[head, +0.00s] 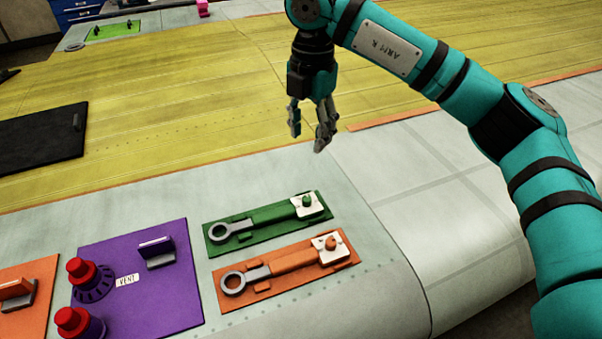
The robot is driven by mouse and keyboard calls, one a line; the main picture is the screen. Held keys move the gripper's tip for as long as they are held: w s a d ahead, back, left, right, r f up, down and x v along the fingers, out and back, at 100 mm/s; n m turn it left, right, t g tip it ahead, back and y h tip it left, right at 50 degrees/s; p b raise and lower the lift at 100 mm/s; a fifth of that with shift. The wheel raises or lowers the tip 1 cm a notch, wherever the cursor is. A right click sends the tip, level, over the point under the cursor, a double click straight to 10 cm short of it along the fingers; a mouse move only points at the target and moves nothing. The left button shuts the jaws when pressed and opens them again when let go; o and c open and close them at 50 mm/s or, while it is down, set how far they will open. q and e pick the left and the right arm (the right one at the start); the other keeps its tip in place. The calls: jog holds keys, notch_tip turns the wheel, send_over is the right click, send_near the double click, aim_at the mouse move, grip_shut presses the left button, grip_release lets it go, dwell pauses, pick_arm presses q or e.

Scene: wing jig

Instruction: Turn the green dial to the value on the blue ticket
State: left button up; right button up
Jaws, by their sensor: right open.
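My right gripper (309,128) hangs open and empty, pointing down above the wing surface. It is up and to the right of a green panel (217,246) and apart from it. The green panel carries a grey ring at its left end, a green bar, and a small green knob (307,200) on a white plate at its right end. I cannot tell whether this knob is the green dial. No blue ticket can be made out. My left gripper is not in view.
An orange panel (352,259) of like form lies just below the green one. A purple panel (150,305) at lower left has two red knobs (82,271) standing up and a "VENT" label. A black panel (40,138) lies at left. The yellow surface (200,95) is mostly clear.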

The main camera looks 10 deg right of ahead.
jog(key=p, duration=0.3)
send_near(307, 198)
notch_tip(307, 198, down, 8)
jog(key=p, duration=0.3)
jog(key=shift+r, duration=0.2)
jog(key=shift+w+a+f+p, duration=0.15)
jog(key=shift+f+p, duration=0.2)
jog(key=shift+f, duration=0.4)
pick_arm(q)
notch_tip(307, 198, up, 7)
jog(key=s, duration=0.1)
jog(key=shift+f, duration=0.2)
pick_arm(e)
grip_shut()
